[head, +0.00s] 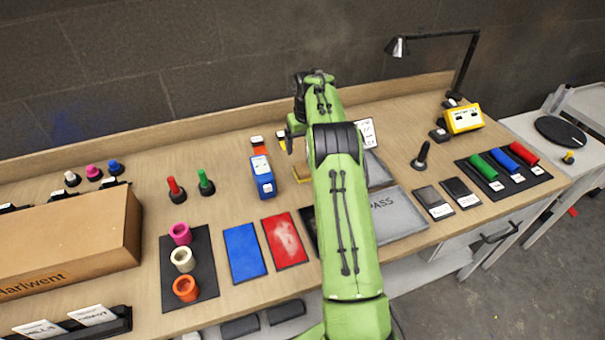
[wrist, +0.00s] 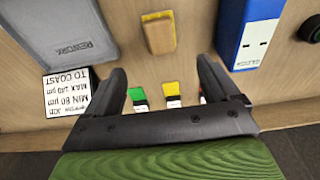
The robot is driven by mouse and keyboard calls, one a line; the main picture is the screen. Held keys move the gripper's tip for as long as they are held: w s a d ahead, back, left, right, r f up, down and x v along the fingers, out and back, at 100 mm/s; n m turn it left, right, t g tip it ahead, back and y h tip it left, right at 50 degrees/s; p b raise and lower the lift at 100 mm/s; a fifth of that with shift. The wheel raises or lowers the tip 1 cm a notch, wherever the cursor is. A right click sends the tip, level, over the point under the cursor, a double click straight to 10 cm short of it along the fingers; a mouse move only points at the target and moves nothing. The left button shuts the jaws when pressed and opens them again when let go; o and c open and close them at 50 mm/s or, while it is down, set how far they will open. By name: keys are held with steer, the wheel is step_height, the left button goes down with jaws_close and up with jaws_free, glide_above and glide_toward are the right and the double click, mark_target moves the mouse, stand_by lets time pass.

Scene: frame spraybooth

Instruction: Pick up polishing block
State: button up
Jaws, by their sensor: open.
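The polishing block looks to be the small tan block with a yellow lower face (wrist: 159,34), lying on the wooden bench in the wrist view. In the head view a bit of it (head: 302,180) shows just left of my arm, which hides the rest. My gripper (wrist: 162,72) is open and empty, with its two dark fingers spread wide. In the wrist view the block appears beyond the fingertips, roughly centred between them and apart from both. In the head view my arm mostly hides the gripper.
A blue box (head: 263,182) stands close beside the block; it also shows in the wrist view (wrist: 248,30). A grey REWORK tray (wrist: 75,30) lies on the other side. A printed card (wrist: 75,93) and small coloured tags (wrist: 172,92) are near the fingers. A PASS tray (head: 405,222) lies right.

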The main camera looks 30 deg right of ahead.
glide_above(302, 168)
steer(key=f, duration=0.6)
steer(key=shift+s+b, duration=0.2)
steer(key=shift+b, duration=0.15)
steer(key=f, duration=0.5)
steer(key=shift+w+f+b, duration=0.25)
steer(key=shift+f+b, duration=0.05)
steer(key=shift+f, duration=0.1)
steer(key=c, duration=1.2)
step_height(302, 168, up, 10)
steer(key=shift+r+p, duration=0.1)
steer(key=shift+p, duration=0.85)
steer(key=shift+c, duration=0.2)
